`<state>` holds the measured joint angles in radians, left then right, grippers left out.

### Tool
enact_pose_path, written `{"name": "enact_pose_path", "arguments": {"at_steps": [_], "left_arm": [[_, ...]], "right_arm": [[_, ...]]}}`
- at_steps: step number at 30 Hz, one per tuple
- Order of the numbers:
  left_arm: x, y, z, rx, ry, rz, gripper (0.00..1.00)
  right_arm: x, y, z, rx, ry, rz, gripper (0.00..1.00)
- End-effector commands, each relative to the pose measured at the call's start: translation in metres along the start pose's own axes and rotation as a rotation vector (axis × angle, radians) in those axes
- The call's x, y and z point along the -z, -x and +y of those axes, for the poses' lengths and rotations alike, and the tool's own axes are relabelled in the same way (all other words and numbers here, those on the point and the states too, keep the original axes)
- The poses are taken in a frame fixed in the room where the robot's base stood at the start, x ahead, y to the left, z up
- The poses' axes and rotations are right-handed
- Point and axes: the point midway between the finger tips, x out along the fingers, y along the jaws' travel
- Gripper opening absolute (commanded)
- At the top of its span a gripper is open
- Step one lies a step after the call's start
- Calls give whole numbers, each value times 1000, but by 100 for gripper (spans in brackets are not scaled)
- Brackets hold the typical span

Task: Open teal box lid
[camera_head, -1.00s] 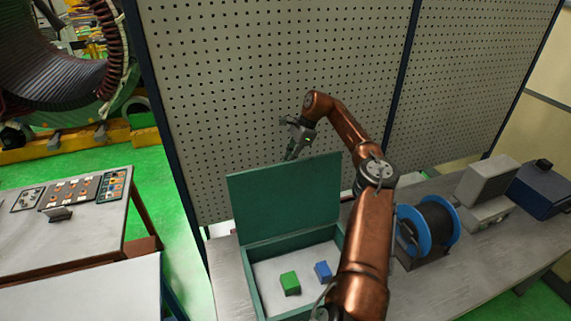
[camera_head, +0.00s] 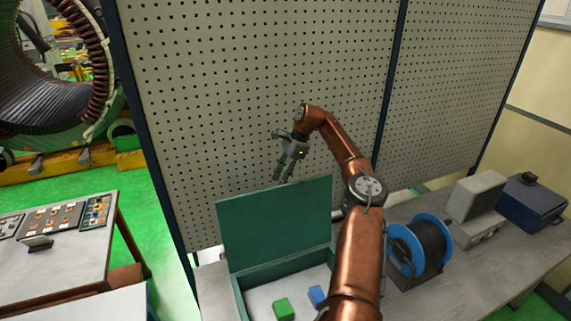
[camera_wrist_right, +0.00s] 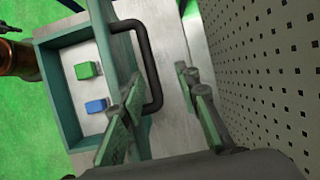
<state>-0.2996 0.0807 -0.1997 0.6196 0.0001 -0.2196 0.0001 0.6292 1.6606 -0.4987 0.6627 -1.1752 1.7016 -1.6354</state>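The teal box (camera_head: 238,292) stands on the bench with its lid (camera_head: 273,222) raised, standing roughly upright at the back edge. A green block (camera_head: 284,309) and a blue block (camera_head: 317,295) lie inside. My right gripper (camera_head: 283,178) is above and behind the lid's top edge, fingers pointing down. My left gripper does not show clearly.
A perforated panel (camera_head: 230,90) stands close behind the box and gripper. To the right on the bench are a blue-rimmed spool (camera_head: 420,248), a grey device (camera_head: 478,200) and a dark blue case (camera_head: 533,203). A side table (camera_head: 70,245) stands at the left.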

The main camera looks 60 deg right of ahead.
Motion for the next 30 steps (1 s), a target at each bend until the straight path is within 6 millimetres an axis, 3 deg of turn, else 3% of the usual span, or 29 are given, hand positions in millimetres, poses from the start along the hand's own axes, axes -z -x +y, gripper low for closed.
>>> {"name": "enact_pose_path", "arguments": {"at_steps": [1,3,12,18,30], "left_arm": [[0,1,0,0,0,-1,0],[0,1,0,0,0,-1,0],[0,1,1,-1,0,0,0],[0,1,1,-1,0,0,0],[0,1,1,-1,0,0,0]], "right_arm": [[-2,18,-1,12,1,-4,29],[-4,34,0,14,2,-7,29],[-8,74,1,16,8,-12,29],[-7,85,3,16,8,-11,29],[-7,87,3,14,8,-11,29]]}}
